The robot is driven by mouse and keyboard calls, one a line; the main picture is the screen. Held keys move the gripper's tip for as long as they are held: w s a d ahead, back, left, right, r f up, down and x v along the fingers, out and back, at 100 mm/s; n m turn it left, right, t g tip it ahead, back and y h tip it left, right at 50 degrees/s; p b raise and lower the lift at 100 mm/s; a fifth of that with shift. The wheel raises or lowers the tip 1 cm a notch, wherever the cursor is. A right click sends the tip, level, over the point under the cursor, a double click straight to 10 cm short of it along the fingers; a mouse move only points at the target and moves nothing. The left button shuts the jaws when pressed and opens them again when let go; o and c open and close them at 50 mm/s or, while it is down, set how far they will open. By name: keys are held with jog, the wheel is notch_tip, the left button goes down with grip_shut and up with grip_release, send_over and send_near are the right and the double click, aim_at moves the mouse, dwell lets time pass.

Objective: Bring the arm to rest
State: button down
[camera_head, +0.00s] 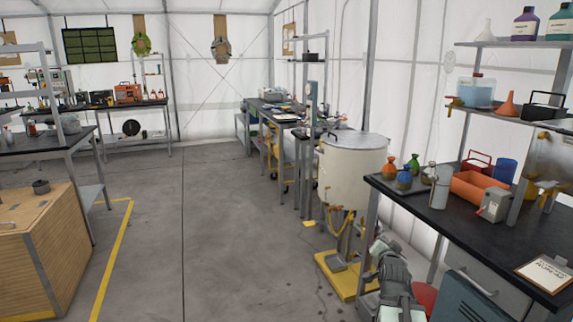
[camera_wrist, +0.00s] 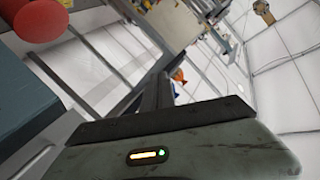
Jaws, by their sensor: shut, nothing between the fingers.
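My gripper (camera_wrist: 160,85) shows in the wrist view as dark fingers, shut and empty. In the head view my grey arm (camera_head: 392,275) is at the lower right, beside the left edge of the black-topped workbench (camera_head: 455,222). It is below the bench top's height in the picture. Which part there is the gripper tip I cannot tell.
A red round seat (camera_wrist: 40,15) and a teal cabinet (camera_wrist: 30,90) lie close in the wrist view. A white drum (camera_head: 350,175) on a yellow base stands just beyond my arm. A wooden crate (camera_head: 50,250) stands left. The grey floor (camera_head: 220,240) between is clear.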

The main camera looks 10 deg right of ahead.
jog(key=w+a+f+n+g+y+b, duration=0.1)
jog(key=a+f+n+y, duration=0.15)
jog(key=a, duration=0.45)
jog(key=w+a+f+n+g+y, duration=0.1)
jog(key=w+a+f, duration=0.1)
jog(key=a+f, duration=0.35)
jog(key=w+a+f+n+y+b, duration=0.1)
jog(key=a+f+y, duration=0.1)
jog(key=a, duration=0.7)
jog(key=s+a+f+n+g+y, duration=0.1)
jog(key=s+a+f+n+g, duration=0.2)
jog(key=a, duration=0.4)
jog(key=s+a+f+n+g+y, duration=0.1)
jog(key=s+a+f+g, duration=0.1)
jog(key=a+f, duration=0.4)
jog(key=s+a+f+n+g, duration=0.1)
jog(key=s+f+n+g, duration=0.2)
jog(key=s+g, duration=0.7)
jog(key=s+r+t+p, duration=0.1)
jog(key=r+p, duration=0.9)
jog(key=r, duration=0.1)
jog(key=s+r+t+p, duration=0.2)
jog(key=r+p, duration=0.9)
jog(key=shift+s+r+p, duration=0.3)
jog(key=shift+n+h, duration=0.25)
